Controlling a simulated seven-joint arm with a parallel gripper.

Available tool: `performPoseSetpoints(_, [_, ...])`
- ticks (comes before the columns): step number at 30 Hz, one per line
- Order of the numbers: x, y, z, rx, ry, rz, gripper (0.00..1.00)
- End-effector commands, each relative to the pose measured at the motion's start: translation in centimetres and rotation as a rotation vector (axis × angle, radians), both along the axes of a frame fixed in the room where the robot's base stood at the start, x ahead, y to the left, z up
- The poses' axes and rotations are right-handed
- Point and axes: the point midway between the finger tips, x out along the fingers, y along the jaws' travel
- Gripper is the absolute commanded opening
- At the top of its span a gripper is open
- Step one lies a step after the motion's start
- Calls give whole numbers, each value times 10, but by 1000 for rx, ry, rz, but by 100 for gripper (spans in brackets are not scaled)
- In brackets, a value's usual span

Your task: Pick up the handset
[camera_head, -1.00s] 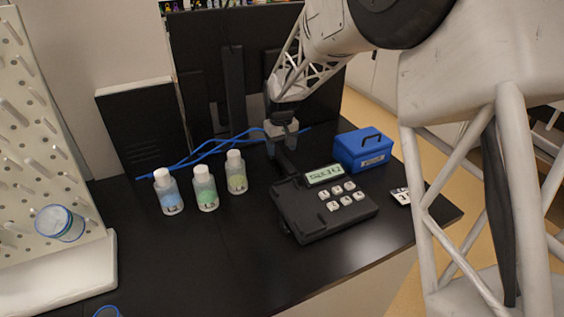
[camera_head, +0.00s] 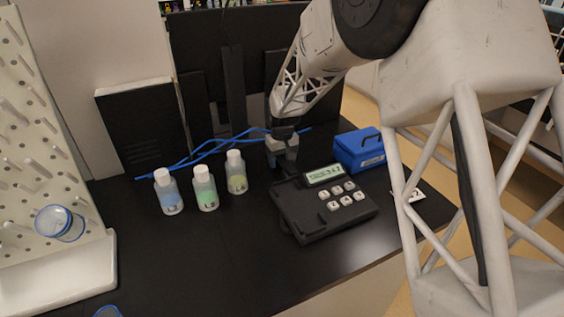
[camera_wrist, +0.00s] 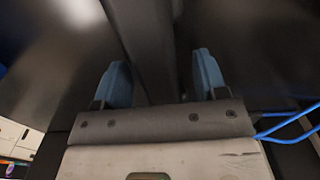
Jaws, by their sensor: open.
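The black handset shows in the wrist view (camera_wrist: 148,45) as a dark bar running between my two blue-padded fingers. In the head view it is mostly hidden by my gripper, at the back left of the black phone base (camera_head: 315,222) with its display and white keys. My gripper (camera_head: 284,162) is pointed down over the handset, and it also shows in the wrist view (camera_wrist: 161,80). The fingers are open, one on either side of the handset, with gaps visible. I cannot tell whether either finger touches it.
Three capped bottles, blue (camera_head: 169,195), green (camera_head: 206,190) and yellow (camera_head: 236,175), stand left of the gripper. Blue cables (camera_head: 200,152) run behind. A blue box (camera_head: 358,150) sits to the right. A pegboard rack (camera_head: 25,150) stands far left.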

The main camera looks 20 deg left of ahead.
Motion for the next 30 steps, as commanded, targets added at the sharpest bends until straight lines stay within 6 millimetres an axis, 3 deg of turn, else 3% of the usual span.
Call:
performPoseSetpoints(18, [0,0,-3,0,0,0,64])
performPoseSetpoints(30, [0,0,-2,1,-1,0,4])
